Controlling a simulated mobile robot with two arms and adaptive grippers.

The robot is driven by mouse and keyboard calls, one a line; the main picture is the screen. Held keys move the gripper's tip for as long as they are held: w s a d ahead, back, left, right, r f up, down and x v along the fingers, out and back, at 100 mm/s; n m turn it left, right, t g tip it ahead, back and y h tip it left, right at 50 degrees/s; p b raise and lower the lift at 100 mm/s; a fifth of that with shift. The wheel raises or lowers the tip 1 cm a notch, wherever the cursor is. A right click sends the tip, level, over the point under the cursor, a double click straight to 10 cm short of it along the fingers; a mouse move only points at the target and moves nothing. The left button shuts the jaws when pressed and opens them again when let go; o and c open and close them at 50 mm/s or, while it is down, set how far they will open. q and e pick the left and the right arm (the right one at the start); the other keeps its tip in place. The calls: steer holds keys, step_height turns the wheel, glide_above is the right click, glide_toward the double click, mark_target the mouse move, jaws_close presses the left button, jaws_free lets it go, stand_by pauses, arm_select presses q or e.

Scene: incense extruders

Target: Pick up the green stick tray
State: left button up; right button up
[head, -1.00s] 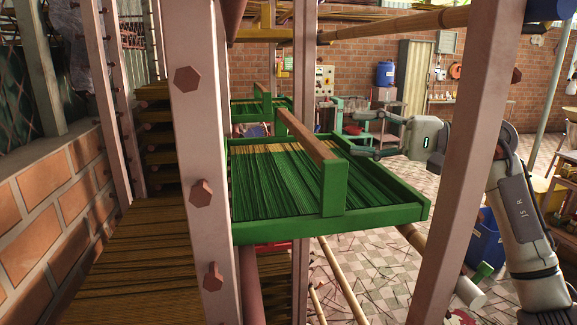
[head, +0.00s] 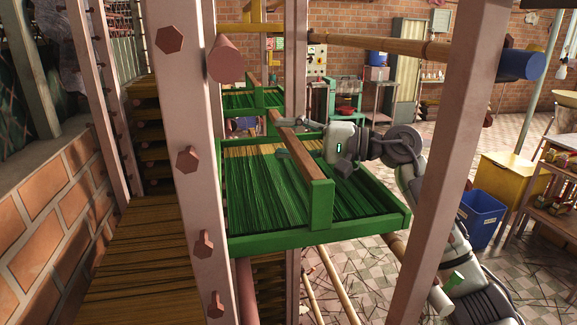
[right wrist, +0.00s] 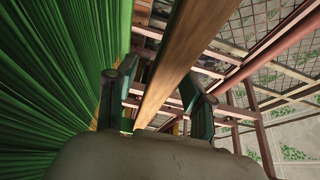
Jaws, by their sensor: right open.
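The green stick tray (head: 320,236) is full of green sticks and rests in the pink rack. A wooden handle bar (head: 308,163) runs above its middle between green end posts. My right gripper (head: 284,138) reaches in from the right at the handle, over the far part of the tray. In the right wrist view the wooden bar (right wrist: 172,62) passes between the two spread fingers of my right gripper (right wrist: 155,90). The jaws are open and not closed on the bar. The green sticks (right wrist: 55,70) lie to the left there. My left gripper is not in view.
Pink rack posts (head: 186,120) stand left and right (head: 468,130) of the tray. A second green tray (head: 238,112) sits behind it. A wooden pole (head: 380,44) crosses above. A blue bin (head: 482,218) and yellow box (head: 503,178) stand on the floor at right.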

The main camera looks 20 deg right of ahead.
steer(key=shift+d, duration=0.1)
steer(key=shift+c, duration=1.4)
jaws_close()
steer(key=shift+r, duration=0.1)
